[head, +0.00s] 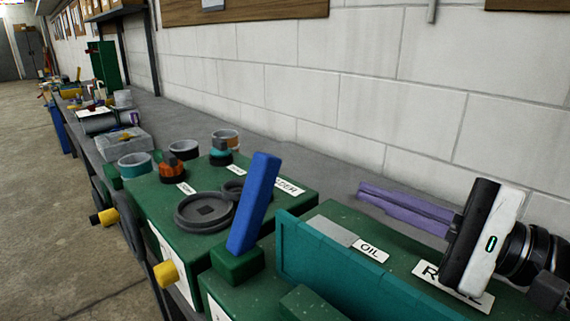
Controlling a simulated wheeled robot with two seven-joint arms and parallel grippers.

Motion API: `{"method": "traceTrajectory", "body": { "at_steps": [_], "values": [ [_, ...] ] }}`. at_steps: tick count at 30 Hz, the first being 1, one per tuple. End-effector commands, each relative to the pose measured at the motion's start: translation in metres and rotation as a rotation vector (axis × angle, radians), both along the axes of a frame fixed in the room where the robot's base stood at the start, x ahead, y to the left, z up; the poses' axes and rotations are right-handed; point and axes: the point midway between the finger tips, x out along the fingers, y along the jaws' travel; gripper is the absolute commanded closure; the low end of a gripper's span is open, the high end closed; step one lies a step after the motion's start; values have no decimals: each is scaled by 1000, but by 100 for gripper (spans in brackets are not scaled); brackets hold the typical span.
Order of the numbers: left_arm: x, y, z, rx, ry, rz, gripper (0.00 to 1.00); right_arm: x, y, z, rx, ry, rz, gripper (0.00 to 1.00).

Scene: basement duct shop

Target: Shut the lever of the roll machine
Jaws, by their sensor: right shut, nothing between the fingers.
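The roll machine (340,218) is a green box at the lower right, with a label starting "RO" partly hidden by my right gripper. A blue lever (253,205) rises from a green block (237,264) at the machine's left front corner. It stands steeply, its top leaning to the right. My right gripper (362,192), with purple fingers, comes in from the right edge above the back of the machine. It is shut and empty, its fingers pointing left, clearly apart from the lever. My left gripper is out of view.
A teal plate (345,270) stands upright along the roll machine's front. Left of the lever is another green machine (160,197) with round dark dies and yellow knobs. A white block wall (300,95) runs behind the bench. Air above the lever is free.

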Motion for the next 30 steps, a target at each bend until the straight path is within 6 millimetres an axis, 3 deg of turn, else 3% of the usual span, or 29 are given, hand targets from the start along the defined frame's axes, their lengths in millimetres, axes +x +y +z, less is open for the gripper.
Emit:
{"method": "traceTrajectory", "body": {
  "at_steps": [1, 3, 11, 20, 30],
  "values": [
    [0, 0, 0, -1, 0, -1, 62, 0, 1, 0, 0, 0, 2, 100],
    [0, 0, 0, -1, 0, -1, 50, 0, 2, 0, 0, 0, 3, 100],
    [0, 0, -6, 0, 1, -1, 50, 6, 12, -1, 0, 0, 4, 100],
    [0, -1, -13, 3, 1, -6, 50, 25, 43, 2, 2, 3, 6, 100],
    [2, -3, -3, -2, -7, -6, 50, 53, 91, 12, 3, 2, 6, 100]
  ]
}}
